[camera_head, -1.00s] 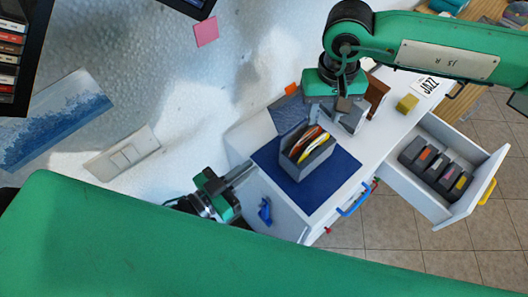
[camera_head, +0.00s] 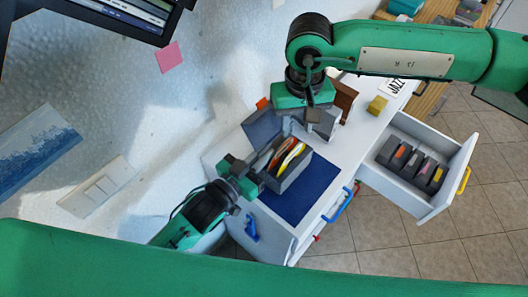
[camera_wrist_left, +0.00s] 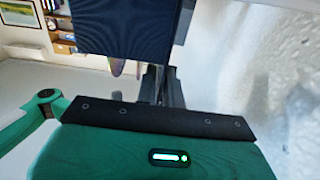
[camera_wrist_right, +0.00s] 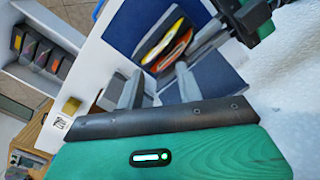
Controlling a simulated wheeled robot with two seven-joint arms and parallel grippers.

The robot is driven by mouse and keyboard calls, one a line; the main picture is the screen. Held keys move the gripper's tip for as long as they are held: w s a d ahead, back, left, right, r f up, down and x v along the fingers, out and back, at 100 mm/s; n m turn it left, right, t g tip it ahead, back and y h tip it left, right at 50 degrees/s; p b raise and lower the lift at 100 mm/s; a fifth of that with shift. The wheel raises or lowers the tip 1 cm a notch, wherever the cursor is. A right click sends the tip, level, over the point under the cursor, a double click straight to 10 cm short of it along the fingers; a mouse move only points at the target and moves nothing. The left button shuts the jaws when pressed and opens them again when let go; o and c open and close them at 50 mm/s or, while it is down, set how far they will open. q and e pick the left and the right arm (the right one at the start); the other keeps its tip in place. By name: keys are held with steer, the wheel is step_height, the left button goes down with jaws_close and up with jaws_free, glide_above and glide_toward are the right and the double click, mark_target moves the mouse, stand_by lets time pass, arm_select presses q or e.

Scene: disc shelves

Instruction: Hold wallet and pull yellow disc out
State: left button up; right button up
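The wallet (camera_head: 290,178) is a grey, open-topped holder on a dark blue mat (camera_head: 307,200). The yellow disc (camera_head: 292,155) stands in it beside an orange-red disc (camera_head: 277,152). The right wrist view shows the wallet (camera_wrist_right: 147,18), the yellow disc (camera_wrist_right: 158,42) and the orange-red disc (camera_wrist_right: 176,48). My left gripper (camera_head: 266,160) is against or close beside the wallet's left side. Its fingers look close together in the left wrist view (camera_wrist_left: 161,85), but I cannot tell whether they grip the wallet. My right gripper (camera_head: 308,124) is open and empty behind the wallet; its fingers are apart (camera_wrist_right: 160,85).
An open drawer (camera_head: 437,199) at the right holds several grey holders. A yellow block (camera_head: 377,106) and a brown block (camera_head: 343,98) stand on the white cabinet top. A blue handle (camera_head: 342,206) is on the cabinet's front. The white wall lies to the left.

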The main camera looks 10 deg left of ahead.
arm_select(q)
steer(key=shift+w+d, duration=0.2)
steer(key=shift+w, duration=0.1)
steer(key=shift+c, duration=0.2)
jaws_close()
arm_select(e)
steer(key=shift+c, duration=0.5)
steer(key=c, duration=0.4)
steer(key=r+m, duration=0.1)
steer(key=m, duration=1)
glide_above(291, 162)
steer(key=f, duration=1)
steer(key=shift+w+f, duration=0.2)
